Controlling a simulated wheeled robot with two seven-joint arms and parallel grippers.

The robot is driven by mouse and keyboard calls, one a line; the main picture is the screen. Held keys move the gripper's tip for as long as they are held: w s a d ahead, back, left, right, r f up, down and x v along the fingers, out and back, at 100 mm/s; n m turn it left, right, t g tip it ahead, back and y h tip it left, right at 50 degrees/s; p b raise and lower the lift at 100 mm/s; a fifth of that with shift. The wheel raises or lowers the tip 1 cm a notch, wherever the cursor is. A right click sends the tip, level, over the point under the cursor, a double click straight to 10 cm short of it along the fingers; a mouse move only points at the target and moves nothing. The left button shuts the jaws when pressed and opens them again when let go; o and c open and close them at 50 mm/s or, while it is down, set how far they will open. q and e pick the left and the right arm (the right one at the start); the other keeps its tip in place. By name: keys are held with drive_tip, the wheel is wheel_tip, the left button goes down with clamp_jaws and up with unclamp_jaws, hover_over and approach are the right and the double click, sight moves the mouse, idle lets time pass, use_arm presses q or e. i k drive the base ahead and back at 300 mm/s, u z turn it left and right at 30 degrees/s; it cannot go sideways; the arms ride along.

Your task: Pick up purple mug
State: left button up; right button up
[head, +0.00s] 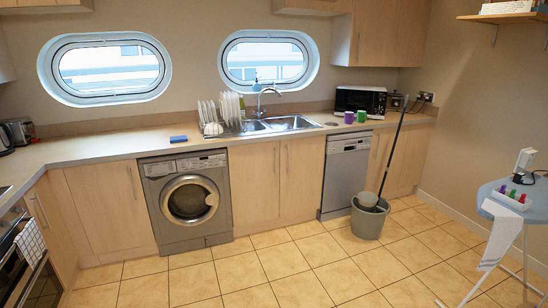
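A small purple mug (349,117) stands on the far counter, right of the sink and in front of the black microwave. A green mug (362,116) stands close by on its right. Both look upright. Neither of my grippers shows in the head view. The mugs are across the room from me.
The counter (100,148) runs along the back wall with a sink (270,125), dish rack (222,122) and microwave (360,99). A mop bucket (369,217) stands before the dishwasher (345,172). An ironing board (512,206) is at right. The middle floor is clear.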

sight(348, 115)
drive_tip(key=z, duration=0.9)
drive_tip(key=i, duration=4.4)
drive_tip(key=u, duration=1)
drive_tip(key=i, duration=0.3)
drive_tip(key=u, duration=0.4)
